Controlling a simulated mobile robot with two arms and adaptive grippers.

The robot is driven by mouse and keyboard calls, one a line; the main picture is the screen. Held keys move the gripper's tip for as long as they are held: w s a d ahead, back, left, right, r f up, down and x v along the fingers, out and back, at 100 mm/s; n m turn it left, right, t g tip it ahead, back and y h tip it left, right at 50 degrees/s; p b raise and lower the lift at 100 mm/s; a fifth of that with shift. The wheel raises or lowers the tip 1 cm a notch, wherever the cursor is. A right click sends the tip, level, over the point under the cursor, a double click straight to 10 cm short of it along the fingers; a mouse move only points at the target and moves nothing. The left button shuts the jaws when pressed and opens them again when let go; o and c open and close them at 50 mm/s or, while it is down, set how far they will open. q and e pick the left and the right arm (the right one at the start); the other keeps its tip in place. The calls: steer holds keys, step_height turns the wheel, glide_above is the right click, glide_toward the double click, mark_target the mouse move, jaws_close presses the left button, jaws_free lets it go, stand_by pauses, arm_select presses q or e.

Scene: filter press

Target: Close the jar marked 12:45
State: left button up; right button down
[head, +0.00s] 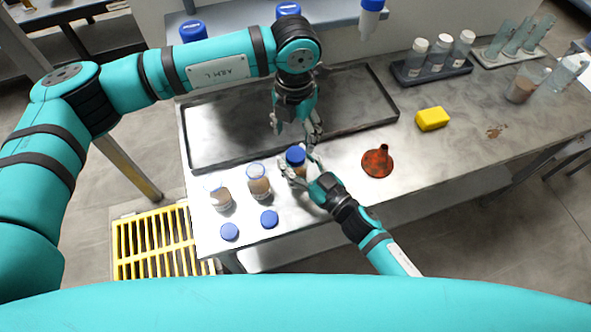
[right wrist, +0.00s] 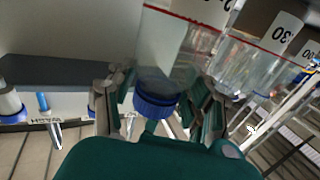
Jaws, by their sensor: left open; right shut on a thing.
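A jar with brownish contents (head: 297,173) stands at the table's front, with a blue lid (head: 295,156) on its mouth. I cannot tell whether the lid is screwed down. My right gripper (head: 302,169) is shut around this jar near the lid. In the right wrist view, which looks upside down, the blue lid (right wrist: 155,105) shows between the fingers. My left gripper (head: 309,135) is open and empty, just behind and above the lid. Two open jars, one nearer (head: 258,184) and one farther left (head: 220,199), stand to the left. Labels ending in 30 (right wrist: 283,33) show partly; no 12:45 is readable.
Two loose blue lids (head: 229,232) (head: 269,219) lie at the front edge. A red funnel (head: 377,161) stands right of the held jar, and a yellow block (head: 432,119) farther right. A shallow dark tray (head: 220,125) lies behind. Racks with vials (head: 430,72) stand at the back right.

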mark_target(296, 154)
arm_select(q)
step_height(296, 154, down, 8)
steer(key=shift+r, duration=0.25)
steer(key=shift+c, duration=0.4)
steer(key=c, duration=1.2)
steer(key=m, duration=0.3)
steer(key=o, duration=1.3)
